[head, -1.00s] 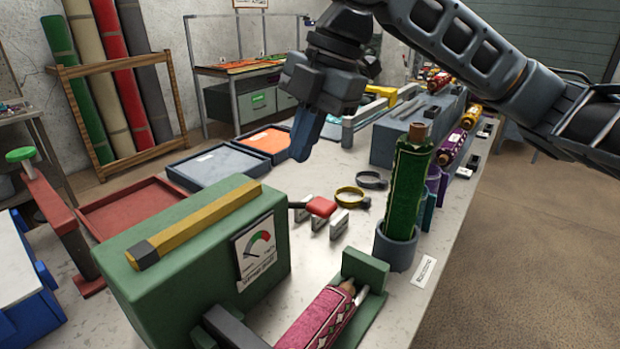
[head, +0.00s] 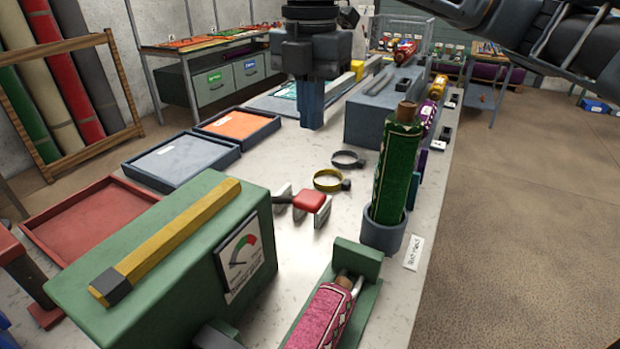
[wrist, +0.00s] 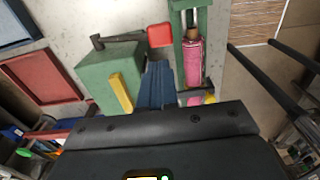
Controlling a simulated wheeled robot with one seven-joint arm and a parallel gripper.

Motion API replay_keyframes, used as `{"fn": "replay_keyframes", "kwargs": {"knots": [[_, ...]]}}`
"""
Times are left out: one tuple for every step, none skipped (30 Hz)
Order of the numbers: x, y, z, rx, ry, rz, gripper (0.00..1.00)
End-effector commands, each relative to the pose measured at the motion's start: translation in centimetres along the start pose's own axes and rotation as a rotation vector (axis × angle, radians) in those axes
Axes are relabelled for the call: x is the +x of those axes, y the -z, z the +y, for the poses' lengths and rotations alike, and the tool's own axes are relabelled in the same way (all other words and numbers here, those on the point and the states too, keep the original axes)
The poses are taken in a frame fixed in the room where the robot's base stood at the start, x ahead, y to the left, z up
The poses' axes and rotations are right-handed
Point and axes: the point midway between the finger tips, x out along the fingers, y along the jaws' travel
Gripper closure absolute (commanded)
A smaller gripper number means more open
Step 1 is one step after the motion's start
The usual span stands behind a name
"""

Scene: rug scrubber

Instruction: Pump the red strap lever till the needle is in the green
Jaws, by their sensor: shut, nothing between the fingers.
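The red strap lever (head: 308,201) lies beside the green machine box (head: 150,260), its red pad out to the right at the box's far end. It also shows in the wrist view (wrist: 160,35). The dial gauge (head: 240,258) on the box's side has a green and a red part on its arc. Its dark needle seems to point to the lower left, outside the green, but it is small. My gripper (head: 312,122) points down above the table, beyond the lever and apart from it. Its blue fingers (wrist: 157,85) are shut and empty.
A pink patterned roll (head: 322,318) lies in a green cradle near the box. A green roll (head: 396,170) stands in a grey cup (head: 384,232) right of the lever. Yellow (head: 328,180) and grey (head: 347,159) ring clamps lie behind it. Trays stand at the left.

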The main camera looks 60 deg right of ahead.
Motion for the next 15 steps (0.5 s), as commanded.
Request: {"fn": "replay_keyframes", "kwargs": {"knots": [[0.8,0.0,-0.1,0.0,0.003,0.002,1.0],[1.3,0.0,-0.1,0.0,0.003,0.002,1.0],[2.0,0.0,-0.1,0.0,0.003,0.003,1.0],[2.6,0.1,-0.1,0.001,0.003,0.003,1.0],[3.2,0.0,-0.1,0.0,0.003,0.002,1.0],[4.0,0.1,-0.1,0.0,0.003,0.003,1.0],[4.6,0.0,-0.1,0.001,0.003,0.002,1.0],[5.2,0.0,-0.1,0.0,0.004,0.002,1.0],[6.0,0.1,-0.1,0.0,0.002,0.002,1.0],[6.6,0.1,-0.1,-0.001,0.004,0.003,1.0],[7.2,0.1,-0.1,-0.001,0.002,0.003,1.0],[7.9,0.1,-0.1,-0.001,0.003,0.003,1.0],[8.5,0.1,-0.1,-0.001,0.003,0.002,1.0],[8.9,0.1,-0.1,-0.001,0.002,0.002,1.0],[9.5,0.1,-0.1,0.0,0.002,0.002,1.0]]}}
